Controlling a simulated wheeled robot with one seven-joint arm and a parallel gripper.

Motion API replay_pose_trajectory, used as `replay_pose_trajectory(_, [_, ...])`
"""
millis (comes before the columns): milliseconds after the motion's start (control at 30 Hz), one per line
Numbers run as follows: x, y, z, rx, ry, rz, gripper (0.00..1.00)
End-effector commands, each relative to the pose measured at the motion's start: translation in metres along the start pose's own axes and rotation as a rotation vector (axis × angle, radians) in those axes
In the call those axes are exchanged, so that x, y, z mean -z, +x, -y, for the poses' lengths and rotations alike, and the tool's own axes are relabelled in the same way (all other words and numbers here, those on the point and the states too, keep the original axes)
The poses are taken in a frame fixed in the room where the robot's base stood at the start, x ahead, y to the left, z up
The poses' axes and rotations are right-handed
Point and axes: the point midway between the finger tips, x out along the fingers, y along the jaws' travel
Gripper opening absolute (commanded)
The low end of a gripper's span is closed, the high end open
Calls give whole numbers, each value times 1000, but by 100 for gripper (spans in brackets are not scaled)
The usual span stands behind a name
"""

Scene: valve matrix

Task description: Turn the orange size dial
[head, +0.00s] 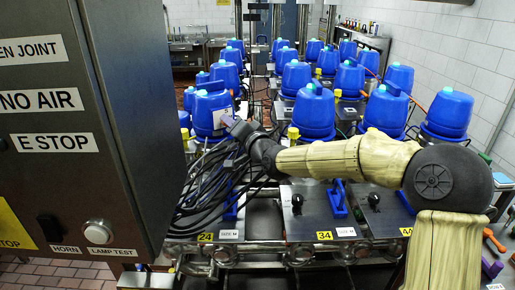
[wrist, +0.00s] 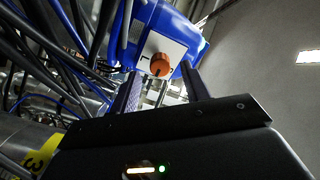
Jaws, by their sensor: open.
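The orange size dial (wrist: 160,64) is a round knob on a white plate with letter marks, one of them an L, fixed to a blue valve housing (wrist: 183,28). In the wrist view it appears between my gripper's (wrist: 160,75) two dark fingers, near their tips. The fingers stand apart with a gap on each side of the dial. I cannot tell how far the tips are from it. In the head view my gripper (head: 231,126) reaches left to the front of a blue-capped valve (head: 211,111). There the dial itself is hidden or too small to see.
Black cables (head: 212,178) hang close below my gripper and also fill the left of the wrist view. A dark control cabinet (head: 75,130) stands at the left. Several blue-capped valves stand in rows behind. Steel boxes with black knobs (head: 297,200) are below my arm.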

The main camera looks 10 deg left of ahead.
Motion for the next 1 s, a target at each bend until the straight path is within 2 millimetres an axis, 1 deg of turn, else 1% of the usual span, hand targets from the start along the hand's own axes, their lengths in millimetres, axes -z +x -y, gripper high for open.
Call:
replay_pose_trajectory(33, [0,-9,-3,-1,-3,-3,47])
replay_pose_trajectory(100, [0,-21,-3,0,-4,-3,47])
replay_pose_trajectory(400, [0,-64,-2,-2,-4,-2,47])
replay_pose_trajectory(633, [0,-91,-2,-3,-4,-2,47])
replay_pose_trajectory(1000, [2,-129,-1,-2,-2,-4,47])
